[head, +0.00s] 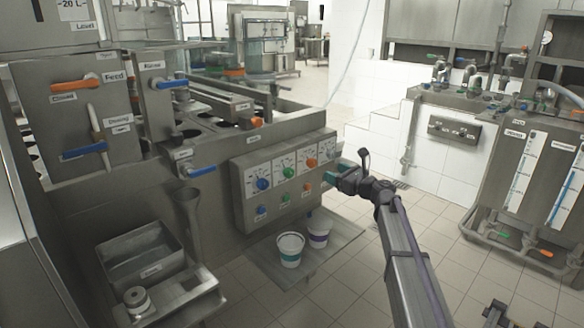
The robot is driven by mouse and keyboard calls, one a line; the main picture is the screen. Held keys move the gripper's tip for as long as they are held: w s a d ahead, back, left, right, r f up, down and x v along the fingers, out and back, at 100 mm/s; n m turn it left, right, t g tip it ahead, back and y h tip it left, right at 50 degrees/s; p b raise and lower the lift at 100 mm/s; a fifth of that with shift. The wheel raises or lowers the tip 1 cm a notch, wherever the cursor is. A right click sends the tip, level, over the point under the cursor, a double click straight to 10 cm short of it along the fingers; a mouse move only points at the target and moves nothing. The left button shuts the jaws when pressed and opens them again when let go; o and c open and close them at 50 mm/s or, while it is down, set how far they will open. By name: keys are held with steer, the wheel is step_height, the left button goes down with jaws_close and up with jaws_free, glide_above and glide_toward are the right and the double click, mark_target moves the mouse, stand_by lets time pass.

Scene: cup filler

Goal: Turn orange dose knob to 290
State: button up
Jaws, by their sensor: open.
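A grey control panel (243,215) on the steel machine carries an upper row of knobs on white dial plates. The upper orange knob (311,163) is to the right of a green knob (288,172) and a blue knob (263,184). Its dial figures and pointer are too small to read. A smaller orange knob (306,187) sits below it. My gripper (333,178) is open at the panel's right side, to the right of and slightly below the upper orange knob, apparently apart from it. The exact gap in depth cannot be told.
Two white cups, one with a teal band (290,249) and one with a purple band (319,229), stand on a low plate (265,262) below the panel. Steel bins stand lower left; a pipe-and-gauge unit stands right. The tiled floor between is mostly clear.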

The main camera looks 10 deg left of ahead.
mark_target(314, 164)
steer(key=x, duration=1)
steer(key=shift+w+a, duration=0.25)
steer(key=shift+a, duration=0.05)
steer(key=c, duration=0.9)
